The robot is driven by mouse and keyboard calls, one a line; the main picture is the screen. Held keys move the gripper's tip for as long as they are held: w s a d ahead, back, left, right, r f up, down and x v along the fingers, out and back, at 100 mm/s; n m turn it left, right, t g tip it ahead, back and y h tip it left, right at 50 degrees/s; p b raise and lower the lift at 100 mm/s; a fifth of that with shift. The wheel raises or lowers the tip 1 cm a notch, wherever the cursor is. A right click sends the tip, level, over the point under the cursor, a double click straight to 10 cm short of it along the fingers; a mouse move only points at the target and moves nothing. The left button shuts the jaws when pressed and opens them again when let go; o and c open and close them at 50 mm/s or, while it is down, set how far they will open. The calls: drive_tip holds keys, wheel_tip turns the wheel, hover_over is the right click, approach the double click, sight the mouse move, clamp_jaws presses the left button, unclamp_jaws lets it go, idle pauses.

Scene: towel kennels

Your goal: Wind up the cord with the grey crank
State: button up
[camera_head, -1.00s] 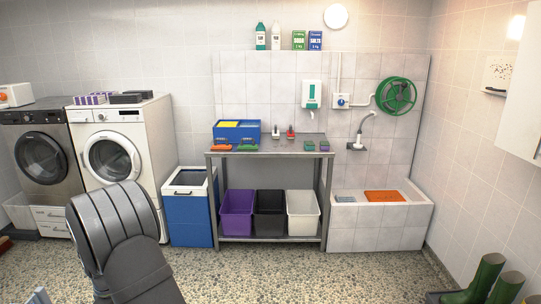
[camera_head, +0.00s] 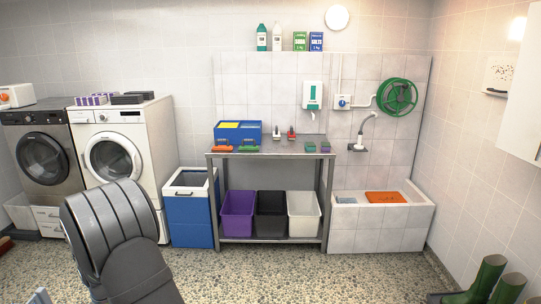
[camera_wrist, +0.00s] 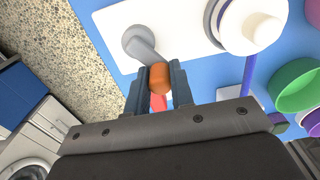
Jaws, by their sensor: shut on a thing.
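In the wrist view my gripper (camera_wrist: 160,85) is shut on the orange-brown knob (camera_wrist: 160,76) of the grey crank (camera_wrist: 140,42). The crank's hub sits on a white plate (camera_wrist: 185,30), and its short arm slants down to the knob between my fingers. A round white drum (camera_wrist: 255,25) stands on the same plate, right of the crank. A purple-blue cord (camera_wrist: 248,72) runs down from beside the drum. In the head view my gripper and the crank are not seen.
A blue surface (camera_wrist: 205,78) lies behind the plate. A green ring-shaped thing (camera_wrist: 296,88) and a red thing (camera_wrist: 158,103) are close by. The white washing machine (camera_head: 118,150) and blue bin (camera_head: 190,215) stand beyond my arm, with bare floor (camera_head: 330,275) to the right.

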drive_tip(key=shift+s+d, duration=0.55)
drive_tip(key=shift+d, duration=0.25)
drive_tip(key=shift+s+d, duration=0.15)
drive_tip(key=shift+d, duration=0.8)
drive_tip(key=shift+w+d, duration=0.5)
drive_tip(key=shift+d, duration=0.4)
